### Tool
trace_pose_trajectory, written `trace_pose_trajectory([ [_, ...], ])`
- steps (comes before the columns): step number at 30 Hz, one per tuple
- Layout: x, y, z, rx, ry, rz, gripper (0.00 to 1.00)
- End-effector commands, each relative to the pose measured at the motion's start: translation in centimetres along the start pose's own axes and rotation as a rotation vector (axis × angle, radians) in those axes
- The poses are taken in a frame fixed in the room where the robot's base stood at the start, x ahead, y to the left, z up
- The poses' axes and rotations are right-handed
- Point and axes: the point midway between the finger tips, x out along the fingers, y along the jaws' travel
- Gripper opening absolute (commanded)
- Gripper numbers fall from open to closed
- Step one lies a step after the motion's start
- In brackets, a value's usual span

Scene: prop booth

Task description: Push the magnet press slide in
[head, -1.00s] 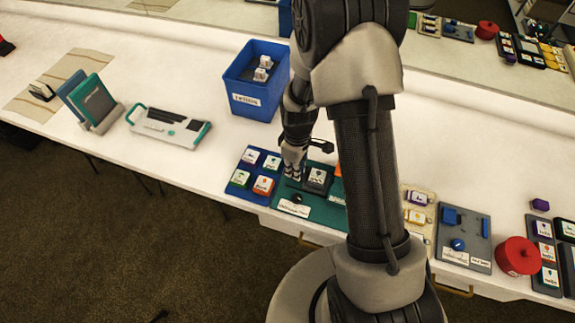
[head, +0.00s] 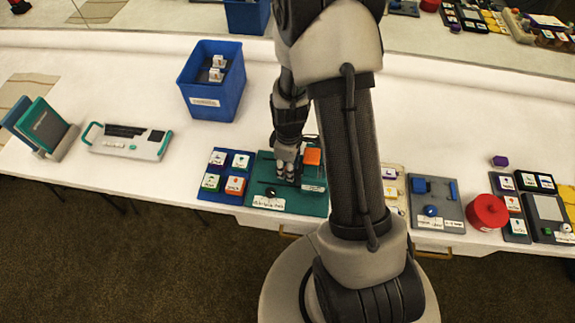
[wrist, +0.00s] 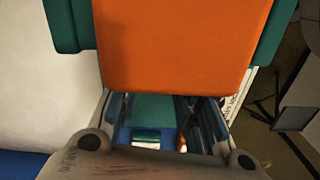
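A teal board (head: 303,204) with a white label lies near the table's front edge. I take it for the magnet press, but its label is too small to read. It carries an orange block (head: 312,157) and a small black knob (head: 270,192). My gripper (head: 286,176) points down over the board, left of the orange block. In the wrist view, the orange block (wrist: 180,45) fills the upper middle, and my gripper (wrist: 165,125) shows below it with its fingers apart. Nothing is seen held between them. I cannot tell whether a finger touches the block.
A blue board with several labelled tiles (head: 239,161) adjoins the teal board's left side. A blue bin (head: 212,103) stands behind. Right of my arm are a grey board (head: 437,217) with blue parts and a red round container (head: 487,212). The table behind the boards is mostly clear.

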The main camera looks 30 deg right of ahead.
Motion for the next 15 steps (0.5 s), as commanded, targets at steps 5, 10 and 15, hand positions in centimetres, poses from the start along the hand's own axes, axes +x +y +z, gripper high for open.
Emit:
trace_pose_trajectory([
  [5,0.0,0.0,-0.1,0.000,0.001,0.001,0.36],
  [10,-0.1,0.1,-0.1,0.000,0.002,0.002,0.36],
  [15,-2.0,0.2,-0.2,0.000,0.004,0.006,0.36],
])
